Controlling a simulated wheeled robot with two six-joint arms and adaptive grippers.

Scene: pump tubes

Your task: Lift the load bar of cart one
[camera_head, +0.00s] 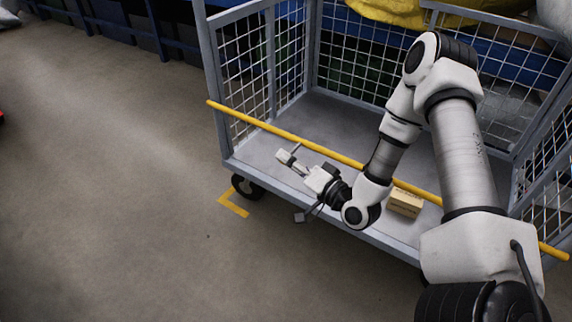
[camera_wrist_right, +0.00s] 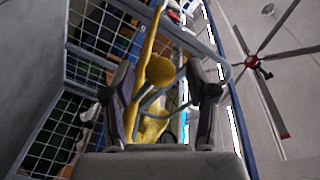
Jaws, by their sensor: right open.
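The load bar (camera_head: 250,121) is a long yellow rod that runs slantwise across the open front of the grey mesh cart (camera_head: 240,168). My right gripper (camera_head: 291,157) is open close to the bar, left of its middle, and appears just below it in the head view. My right arm hides part of the bar. My left gripper is not in view.
A small cardboard box (camera_head: 405,202) lies on the cart deck beside my right arm. Blue bins (camera_head: 105,18) and a yellow cover (camera_head: 395,12) stand behind. A yellow floor mark (camera_head: 234,206) is by the cart's wheel (camera_head: 245,187).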

